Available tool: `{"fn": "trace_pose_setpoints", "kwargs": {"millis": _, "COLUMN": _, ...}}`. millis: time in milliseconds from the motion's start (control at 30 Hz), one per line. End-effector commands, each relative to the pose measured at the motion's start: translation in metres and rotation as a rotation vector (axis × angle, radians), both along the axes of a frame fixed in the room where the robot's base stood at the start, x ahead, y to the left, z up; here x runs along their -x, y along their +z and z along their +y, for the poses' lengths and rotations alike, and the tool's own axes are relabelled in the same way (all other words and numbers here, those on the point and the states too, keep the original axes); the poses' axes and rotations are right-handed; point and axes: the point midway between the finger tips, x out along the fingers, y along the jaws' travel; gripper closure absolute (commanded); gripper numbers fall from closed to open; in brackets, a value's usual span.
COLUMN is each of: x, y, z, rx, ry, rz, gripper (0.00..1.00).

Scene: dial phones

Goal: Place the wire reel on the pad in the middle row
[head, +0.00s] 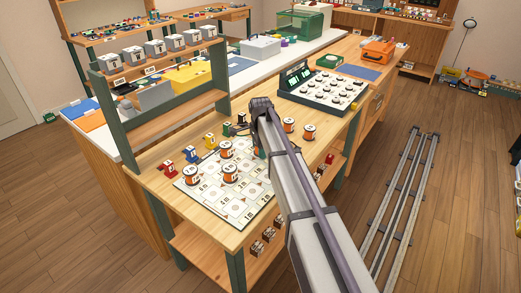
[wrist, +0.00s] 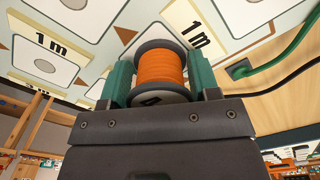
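In the wrist view, an orange wire reel (wrist: 160,68) with dark flanges sits between the green fingers of my gripper (wrist: 160,80). The fingers press against both sides of it. The white sheet of pads (wrist: 115,40) fills the view beyond the reel, with pads marked "1 m"; I cannot tell whether the reel touches it. In the head view, the sheet (head: 262,211) lies on the wooden bench, and my gripper (head: 260,146) is at its far right side, mostly hidden by my arm. The held reel is largely hidden there. Several other orange reels (head: 230,174) stand on the sheet.
Red (head: 167,167), blue (head: 190,155) and yellow (head: 210,141) items line the sheet's left edge. A panel of dials (head: 320,91) stands behind. A green-backed shelf post (head: 110,120) rises at left.

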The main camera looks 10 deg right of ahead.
Motion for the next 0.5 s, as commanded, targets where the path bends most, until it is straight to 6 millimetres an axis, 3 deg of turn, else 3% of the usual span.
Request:
{"fn": "trace_pose_setpoints", "kwargs": {"millis": 233, "x": 0.0000, "y": 0.0005, "z": 0.0000, "rx": 0.000, "ry": 0.000, "rz": 0.000, "gripper": 0.20}}
{"fn": "trace_pose_setpoints", "kwargs": {"millis": 500, "x": 0.0000, "y": 0.0033, "z": 0.0000, "rx": 0.000, "ry": 0.000, "rz": 0.000, "gripper": 0.20}}
